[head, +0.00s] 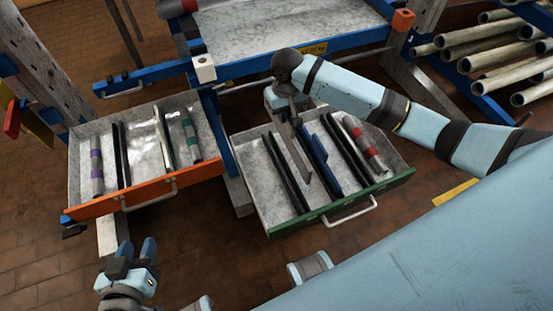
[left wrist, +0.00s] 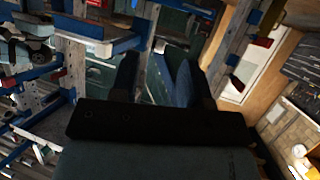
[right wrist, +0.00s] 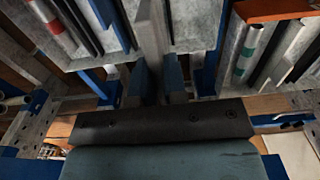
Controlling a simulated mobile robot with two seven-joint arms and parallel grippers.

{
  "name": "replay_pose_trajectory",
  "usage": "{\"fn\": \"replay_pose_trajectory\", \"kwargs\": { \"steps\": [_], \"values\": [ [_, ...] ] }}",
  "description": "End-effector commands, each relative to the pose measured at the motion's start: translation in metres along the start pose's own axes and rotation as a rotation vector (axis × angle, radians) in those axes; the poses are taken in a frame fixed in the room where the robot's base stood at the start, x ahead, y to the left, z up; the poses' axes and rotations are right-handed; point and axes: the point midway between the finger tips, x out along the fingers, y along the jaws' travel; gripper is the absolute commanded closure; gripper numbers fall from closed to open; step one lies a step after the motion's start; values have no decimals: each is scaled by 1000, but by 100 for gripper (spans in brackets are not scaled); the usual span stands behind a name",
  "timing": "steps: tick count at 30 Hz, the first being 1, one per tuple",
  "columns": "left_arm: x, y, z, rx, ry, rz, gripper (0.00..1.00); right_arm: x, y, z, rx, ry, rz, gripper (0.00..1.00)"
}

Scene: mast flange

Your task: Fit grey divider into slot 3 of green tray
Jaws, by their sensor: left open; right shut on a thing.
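The green tray (head: 340,207) is a pulled-out metal drawer with a green front, at the right of the head view. My right gripper (head: 286,103) is over its back part, shut on the grey divider (head: 295,150). The divider is long and thin, over the tray between a black divider (head: 284,172) and a blue divider (head: 318,155). In the right wrist view the grey divider (right wrist: 151,40) stands between the fingers. I cannot tell whether its lower edge sits in a slot. My left gripper (head: 146,256) is open and empty, low at the left, away from both trays.
An orange-fronted tray (head: 150,196) to the left holds dividers and tubes with purple and teal bands. The green tray also holds another black divider and a red-banded tube (head: 365,147). A blue rack (head: 345,47) stands behind; pipes (head: 490,50) lie at the upper right.

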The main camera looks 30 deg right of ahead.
Motion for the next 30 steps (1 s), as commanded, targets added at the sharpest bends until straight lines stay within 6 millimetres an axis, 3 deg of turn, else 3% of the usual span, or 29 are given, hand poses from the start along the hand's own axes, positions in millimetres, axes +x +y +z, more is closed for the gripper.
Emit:
{"fn": "replay_pose_trajectory", "kwargs": {
  "steps": [4,16,21,26,30],
  "values": [
    [0,6,6,-14,26,14,57,30,1,2,2,-2,3,100],
    [-3,37,-67,-48,382,134,57,135,2,2,1,-2,4,100],
    [-9,45,-86,-62,470,168,57,158,2,2,2,0,2,100],
    [-12,48,-92,-68,504,180,57,166,1,2,1,0,2,100],
    [-15,51,-98,-75,552,201,57,187,1,2,2,-1,2,100]
  ]
}}
